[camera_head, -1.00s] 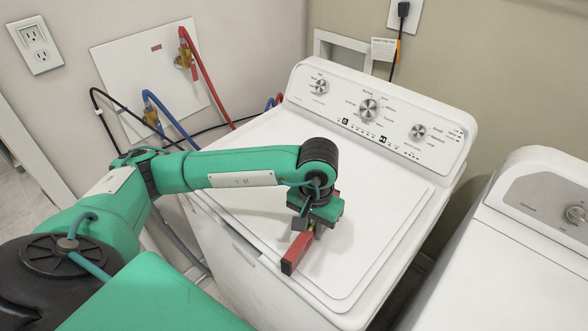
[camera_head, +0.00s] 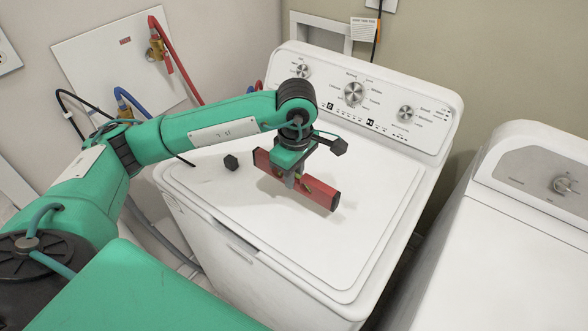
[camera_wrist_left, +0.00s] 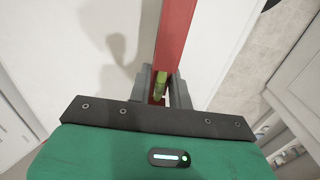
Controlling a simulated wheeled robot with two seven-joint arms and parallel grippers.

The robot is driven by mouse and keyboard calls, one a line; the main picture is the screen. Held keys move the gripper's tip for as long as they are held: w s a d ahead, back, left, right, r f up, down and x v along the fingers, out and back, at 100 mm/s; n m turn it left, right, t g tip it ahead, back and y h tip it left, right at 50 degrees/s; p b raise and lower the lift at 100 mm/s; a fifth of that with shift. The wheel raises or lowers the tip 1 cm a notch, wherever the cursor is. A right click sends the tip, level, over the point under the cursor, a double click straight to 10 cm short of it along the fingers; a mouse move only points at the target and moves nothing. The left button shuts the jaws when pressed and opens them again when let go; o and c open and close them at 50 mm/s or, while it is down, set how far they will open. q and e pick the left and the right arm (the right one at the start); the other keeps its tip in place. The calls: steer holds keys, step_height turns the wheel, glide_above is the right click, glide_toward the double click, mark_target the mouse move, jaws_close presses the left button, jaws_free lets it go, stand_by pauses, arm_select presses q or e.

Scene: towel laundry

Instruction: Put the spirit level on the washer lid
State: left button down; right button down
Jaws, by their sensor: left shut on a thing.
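The red spirit level (camera_head: 320,194) is in my left gripper (camera_head: 298,182), over the middle of the white washer lid (camera_head: 300,245). Its long side runs from upper left to lower right in the head view. The gripper points down and is shut on the middle of the level. The level appears to be just above the lid; any gap is hard to judge. In the left wrist view the level (camera_wrist_left: 175,35) runs up from between the fingers, with a yellow-green vial (camera_wrist_left: 159,84) showing between them. My right gripper is not in view.
The washer's control panel (camera_head: 375,98) with knobs rises behind the lid. A small dark block (camera_head: 231,161) shows left of the level; I cannot tell what it is. A second white appliance (camera_head: 520,240) stands at right. Hoses (camera_head: 175,60) hang at left. The front lid area is clear.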

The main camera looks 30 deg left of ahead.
arm_select(q)
steer(key=w+a+r+m, duration=0.3)
steer(key=r+m, duration=0.4)
steer(key=m, duration=1.1)
steer(key=w+a+r+m, duration=0.35)
steer(key=r+m, duration=0.35)
steer(key=m, duration=1.1)
steer(key=f, duration=1)
steer(key=d+f, duration=0.1)
steer(key=f, duration=0.4)
steer(key=shift+w+f, duration=0.15)
steer(key=shift+w, duration=0.05)
step_height(320, 180, down, 4)
steer(key=shift+f+p, duration=0.2)
steer(key=shift+p, duration=0.45)
steer(key=shift+f, duration=0.25)
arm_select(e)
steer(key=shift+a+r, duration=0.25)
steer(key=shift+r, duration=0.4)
